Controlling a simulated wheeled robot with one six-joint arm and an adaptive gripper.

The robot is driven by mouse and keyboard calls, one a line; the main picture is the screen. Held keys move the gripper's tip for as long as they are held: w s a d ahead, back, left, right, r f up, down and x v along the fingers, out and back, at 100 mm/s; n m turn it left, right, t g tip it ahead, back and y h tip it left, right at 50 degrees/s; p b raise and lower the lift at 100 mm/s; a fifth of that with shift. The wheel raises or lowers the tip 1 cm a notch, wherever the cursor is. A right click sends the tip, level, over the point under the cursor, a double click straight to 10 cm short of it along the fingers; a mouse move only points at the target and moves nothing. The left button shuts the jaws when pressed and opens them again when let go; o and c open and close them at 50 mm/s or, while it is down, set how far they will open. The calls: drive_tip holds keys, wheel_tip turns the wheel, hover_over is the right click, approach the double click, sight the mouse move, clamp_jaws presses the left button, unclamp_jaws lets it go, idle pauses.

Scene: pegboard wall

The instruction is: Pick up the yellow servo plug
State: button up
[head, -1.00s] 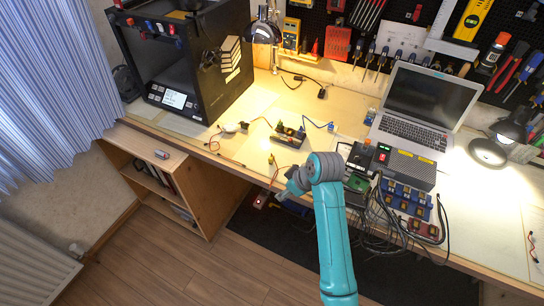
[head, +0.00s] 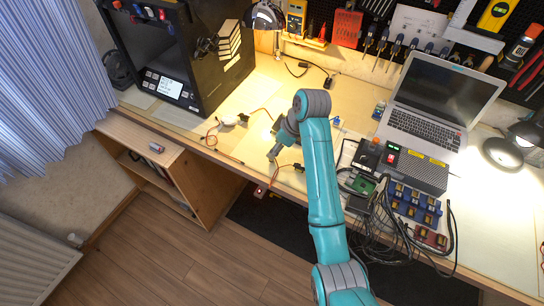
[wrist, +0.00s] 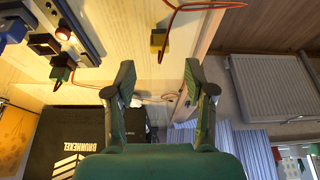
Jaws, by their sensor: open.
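The yellow servo plug (wrist: 158,40) shows in the wrist view as a small yellow block with a dark part and a red-orange wire. It lies near the wooden desk's front edge. In the head view the plug (head: 298,168) is small, just right of my gripper (head: 272,157). In the wrist view my gripper (wrist: 160,78) is open and empty. The plug appears beyond the fingertips, roughly in line with the gap between them, and apart from both fingers.
A servo with looped wires (head: 230,120) lies left of my gripper. The black printer (head: 190,50) stands at back left. Right of my arm are a laptop (head: 440,95), a power supply (head: 410,165) and a blue rack (head: 415,203) with loose cables. My arm hides part of the desk.

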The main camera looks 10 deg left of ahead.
drive_tip(key=shift+d+x, duration=0.2)
drive_tip(key=shift+x, duration=2.8)
drive_tip(key=c, duration=0.9)
